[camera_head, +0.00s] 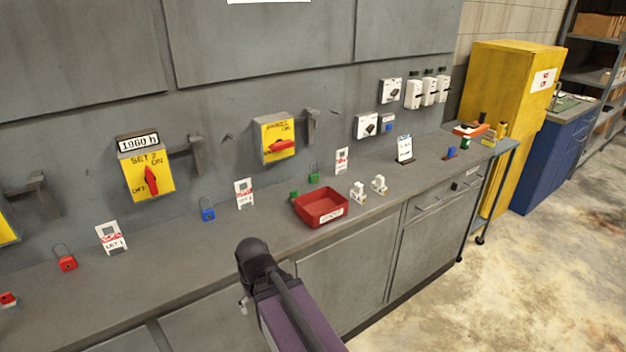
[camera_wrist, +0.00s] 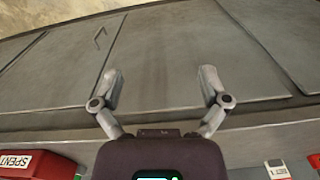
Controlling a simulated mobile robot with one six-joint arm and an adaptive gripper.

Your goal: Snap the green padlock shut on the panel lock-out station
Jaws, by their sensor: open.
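The green padlock (camera_head: 314,177) stands on the worktop behind the red tray, its thin shackle upward; it is too small to tell whether the shackle is open. The panel station is a yellow box (camera_head: 270,150) on the grey wall with a red rotary handle (camera_head: 282,145) and a grey bracket (camera_head: 312,125) at its right. My gripper's fingers (camera_wrist: 161,88) are spread and empty in the wrist view, over the cabinet fronts. In the head view my arm's end is in front of the worktop edge, left of the tray, and hides most of the fingers. The padlock is apart from my gripper.
A blue padlock (camera_head: 207,210), a red padlock (camera_head: 67,262) and white tags (camera_head: 244,196) stand along the worktop. Floor at right is clear.

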